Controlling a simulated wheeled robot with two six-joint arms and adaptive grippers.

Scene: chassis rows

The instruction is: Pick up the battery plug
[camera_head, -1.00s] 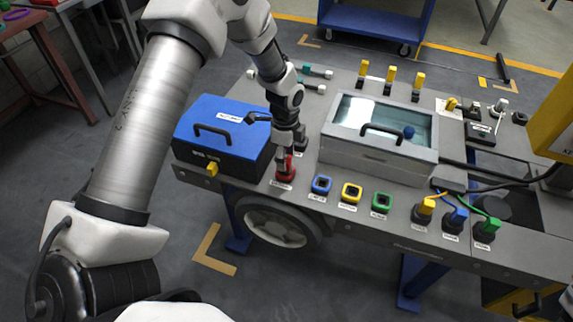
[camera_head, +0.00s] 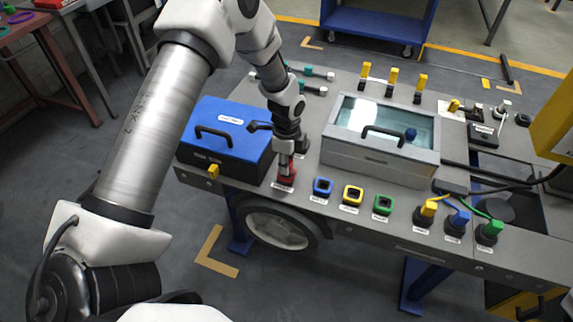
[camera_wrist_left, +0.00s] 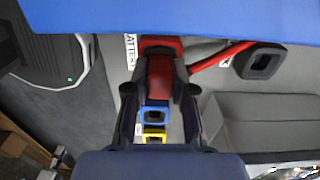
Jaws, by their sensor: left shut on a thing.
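The red battery plug (camera_head: 286,178) is at the front edge of the grey bench, just right of the blue box. My left gripper (camera_head: 285,160) points down over it and is shut on it. In the left wrist view the red plug (camera_wrist_left: 160,75) sits between the two dark fingers (camera_wrist_left: 159,105), beside a label partly reading "BATTERY". A red cable (camera_wrist_left: 220,55) runs from near it towards a dark ring-shaped part (camera_wrist_left: 258,62). The plug's lower end is hidden, so I cannot tell whether it is clear of its seat. My right gripper is not in view.
The blue box (camera_head: 225,140) stands close on the left, the glass-topped grey case (camera_head: 375,155) on the right. Blue (camera_head: 323,187), yellow (camera_head: 352,193) and green (camera_head: 383,203) sockets line the front edge. Plugs with cables (camera_head: 455,222) stand further right.

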